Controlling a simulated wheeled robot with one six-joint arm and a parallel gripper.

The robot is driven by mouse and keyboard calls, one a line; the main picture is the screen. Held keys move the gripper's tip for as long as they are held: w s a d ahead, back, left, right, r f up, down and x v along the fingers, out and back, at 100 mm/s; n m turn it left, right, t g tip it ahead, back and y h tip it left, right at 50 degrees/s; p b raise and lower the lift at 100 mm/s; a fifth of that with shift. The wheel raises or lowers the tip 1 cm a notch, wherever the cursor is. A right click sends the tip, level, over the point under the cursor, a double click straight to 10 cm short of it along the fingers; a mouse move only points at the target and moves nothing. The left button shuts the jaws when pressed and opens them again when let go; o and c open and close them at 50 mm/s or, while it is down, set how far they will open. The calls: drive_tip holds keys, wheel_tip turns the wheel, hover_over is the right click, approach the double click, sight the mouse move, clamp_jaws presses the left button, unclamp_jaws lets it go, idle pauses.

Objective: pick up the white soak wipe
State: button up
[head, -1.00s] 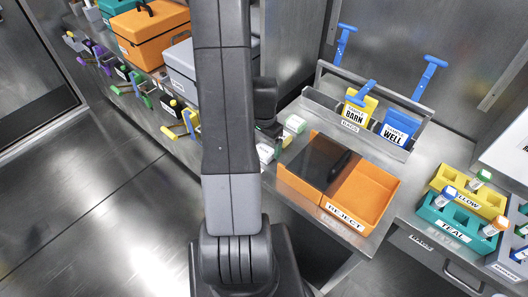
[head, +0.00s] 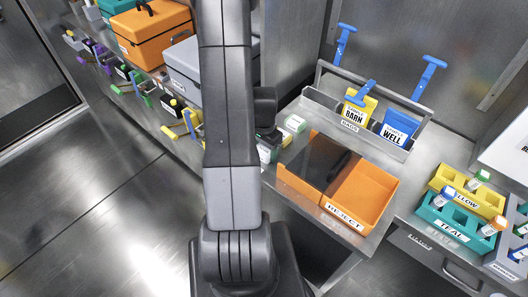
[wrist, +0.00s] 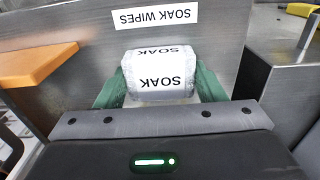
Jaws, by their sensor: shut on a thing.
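The white soak wipe (wrist: 162,76) is a pale packet printed SOAK, seen in the wrist view. My gripper (wrist: 160,88) is shut on it, with one green finger at each side of the packet. The packet is in front of a metal panel with a SOAK WIPES label (wrist: 155,16); I cannot tell whether it still touches anything below. In the head view my arm hides most of the gripper, and I cannot make out the held packet surely.
The orange REJECT tray (head: 378,187) lies on the metal bench, right of my arm. A bag rack (head: 318,99) and teal tube rack (head: 455,225) stand farther right. Orange (head: 150,35) and grey cases line the left shelf.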

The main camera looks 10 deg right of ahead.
sight(264, 150)
wheel_tip(264, 150, up, 10)
drive_tip(key=b, duration=0.1)
idle(0.7)
